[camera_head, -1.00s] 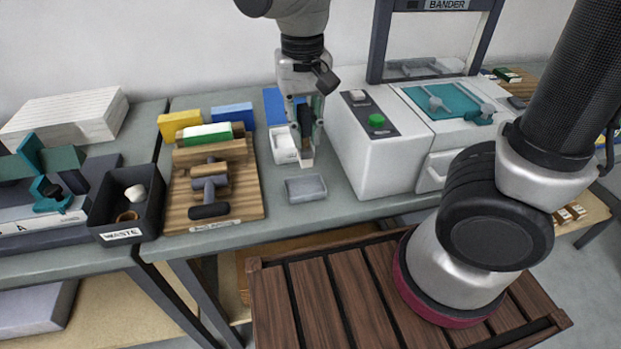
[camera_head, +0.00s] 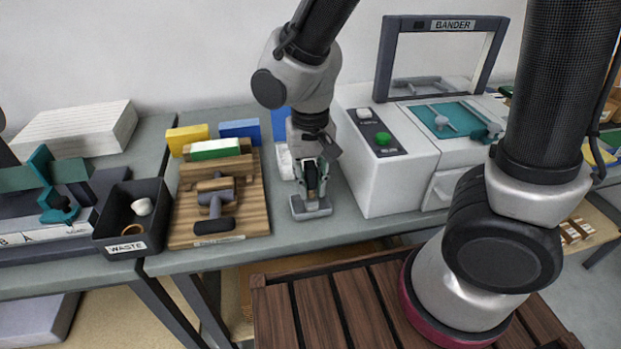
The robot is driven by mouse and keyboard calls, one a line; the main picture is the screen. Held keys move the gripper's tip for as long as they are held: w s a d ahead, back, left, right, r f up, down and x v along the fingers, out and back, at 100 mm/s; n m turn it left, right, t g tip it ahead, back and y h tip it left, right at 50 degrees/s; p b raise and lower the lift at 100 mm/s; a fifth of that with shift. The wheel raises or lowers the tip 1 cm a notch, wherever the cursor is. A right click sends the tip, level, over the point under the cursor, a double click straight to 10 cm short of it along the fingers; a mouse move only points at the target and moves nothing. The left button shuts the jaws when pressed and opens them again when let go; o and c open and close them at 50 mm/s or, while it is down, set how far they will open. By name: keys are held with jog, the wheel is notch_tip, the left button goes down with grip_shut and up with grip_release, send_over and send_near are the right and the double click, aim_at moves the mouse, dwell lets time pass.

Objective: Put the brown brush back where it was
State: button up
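My gripper (camera_head: 312,190) points down at the front of the bench, over a small grey tray (camera_head: 298,212). A small brown piece, which looks like the brown brush (camera_head: 311,177), shows upright between the fingers. The fingers look closed around it. Its lower end is down at the tray; I cannot tell whether it touches the tray floor. The fingers hide much of the brush and the middle of the tray.
Left of the tray is a wooden board (camera_head: 258,210) with a dark-handled roller tool (camera_head: 215,195). A white item (camera_head: 284,162) lies behind the gripper. The white bander machine (camera_head: 385,175) stands close on the right. A black waste bin (camera_head: 155,222) is farther left.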

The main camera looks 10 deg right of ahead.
jog(key=shift+o, duration=1.3)
notch_tip(320, 180, up, 12)
jog(key=shift+r, duration=0.2)
jog(key=d+r, duration=0.1)
jog(key=d, duration=0.4)
jog(key=d+r+t, duration=0.1)
jog(key=d+r, duration=0.1)
jog(key=d, duration=0.3)
jog(key=d+r+t, duration=0.1)
jog(key=d, duration=0.4)
jog(key=shift+d+r+y, duration=0.3)
jog(key=shift+r+y, duration=0.05)
jog(key=shift+y, duration=0.05)
jog(key=s+d+r+t, duration=0.1)
jog(key=s+d+t, duration=0.1)
jog(key=s+d, duration=0.4)
jog(key=d, duration=0.3)
jog(key=shift+d+r+h, duration=0.3)
jog(key=shift+d+h, duration=0.1)
